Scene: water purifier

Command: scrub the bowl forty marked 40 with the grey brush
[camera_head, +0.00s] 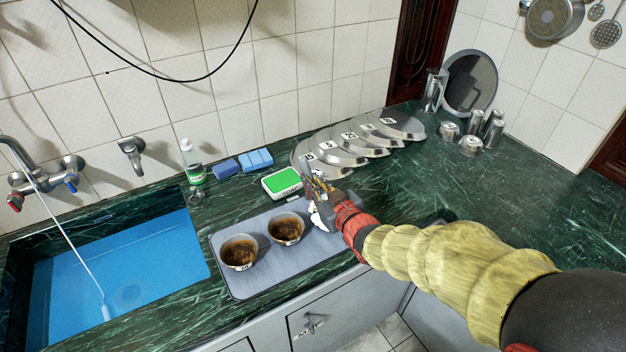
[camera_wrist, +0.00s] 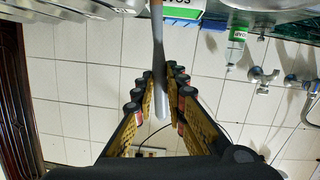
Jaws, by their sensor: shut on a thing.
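Two brown-stained bowls stand on the grey tray (camera_head: 240,288): one at left (camera_head: 239,254) and one at right (camera_head: 286,230). Each has a small white label on its front, too small to read, so I cannot tell which is marked 40. My gripper (camera_head: 317,192) is above the tray's right end, right of the right bowl and apart from it. In the wrist view my gripper (camera_wrist: 163,80) is shut on a slim grey handle (camera_wrist: 158,50), seemingly the brush. A white part shows under the gripper in the head view; whether it is bristles is unclear.
A white box with a green top (camera_head: 282,181) lies behind the tray. Numbered metal dishes (camera_head: 345,157) stand behind my gripper. Blue sponges (camera_head: 256,160) and a soap bottle (camera_head: 192,170) are at the back. The blue water-filled sink (camera_head: 120,265) is left.

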